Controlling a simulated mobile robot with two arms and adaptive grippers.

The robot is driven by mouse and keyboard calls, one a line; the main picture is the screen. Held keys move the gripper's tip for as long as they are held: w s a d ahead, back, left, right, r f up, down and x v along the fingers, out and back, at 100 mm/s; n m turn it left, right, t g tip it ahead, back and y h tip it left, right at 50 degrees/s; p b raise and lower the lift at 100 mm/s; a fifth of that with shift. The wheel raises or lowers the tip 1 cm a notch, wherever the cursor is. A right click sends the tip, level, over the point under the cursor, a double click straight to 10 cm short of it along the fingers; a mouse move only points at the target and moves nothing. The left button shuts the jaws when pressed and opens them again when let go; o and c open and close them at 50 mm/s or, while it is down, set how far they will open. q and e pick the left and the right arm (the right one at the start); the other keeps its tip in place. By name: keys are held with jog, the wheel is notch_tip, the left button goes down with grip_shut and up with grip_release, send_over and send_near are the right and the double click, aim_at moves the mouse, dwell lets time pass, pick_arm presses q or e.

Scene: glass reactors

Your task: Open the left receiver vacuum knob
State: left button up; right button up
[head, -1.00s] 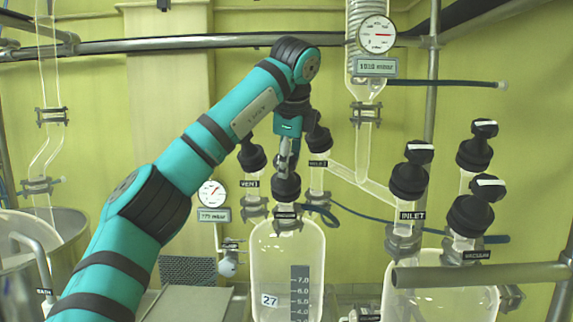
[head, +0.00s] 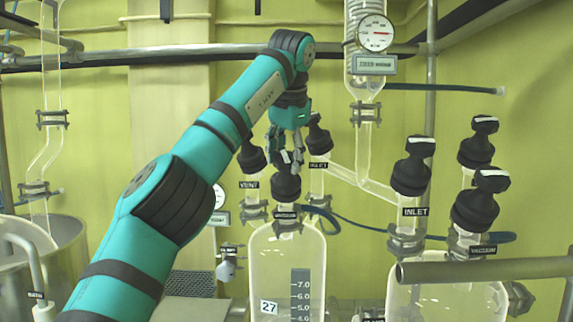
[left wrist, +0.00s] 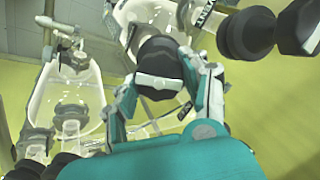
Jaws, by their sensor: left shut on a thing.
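The left receiver (head: 262,265) is a clear glass vessel marked 27. Its black vacuum knob (head: 286,188) stands upright on the top middle neck, above the VACUUM label (head: 286,215). My left gripper (head: 285,160) points down and is shut on the top of this knob. In the left wrist view the knob (left wrist: 160,62) and its white-marked top sit between the two fingers of the gripper (left wrist: 163,80). The fingers partly cover the knob's top in the head view. My right gripper is not in view.
The black VENT knob (head: 251,157) and INLET knob (head: 318,138) stand close on either side. Another receiver (head: 430,300) with several black knobs stands at right, behind a grey rail (head: 480,269). A round gauge (head: 376,33) hangs above.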

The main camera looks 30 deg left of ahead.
pick_arm(q)
jog(key=shift+n+b, duration=0.95)
jog(key=shift+n, duration=0.55)
jog(key=shift+r, duration=0.1)
jog(key=o, duration=1.2)
